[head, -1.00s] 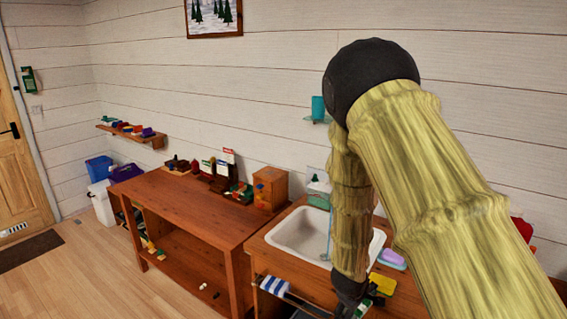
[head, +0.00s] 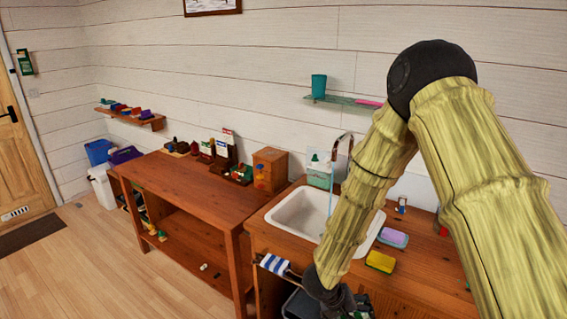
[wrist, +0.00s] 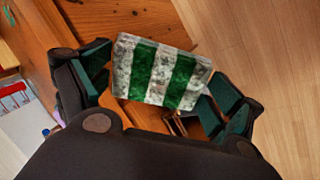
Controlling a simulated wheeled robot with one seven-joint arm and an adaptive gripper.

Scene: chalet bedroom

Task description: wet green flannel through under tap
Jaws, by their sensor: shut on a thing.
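The green flannel (wrist: 160,72), striped green and white with grey speckled patches, is held between the fingers of my gripper (wrist: 168,82) in the wrist view. It spans the gap between the two dark green finger pads. In the head view my gripper (head: 335,302) is low at the front edge of the washstand, in front of the sink, and the flannel is not visible there. The tap (head: 345,140) stands behind the white sink (head: 290,214). A thin bluish stream of water (head: 330,200) falls from it into the basin, apart from my gripper.
A blue-and-white striped cloth (head: 272,264) hangs on the front rail. A yellow sponge (head: 380,262) and a purple soap dish (head: 393,237) sit right of the sink. A dark bin (head: 300,303) is below. A wooden bench (head: 180,190) stands left; floor is free at far left.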

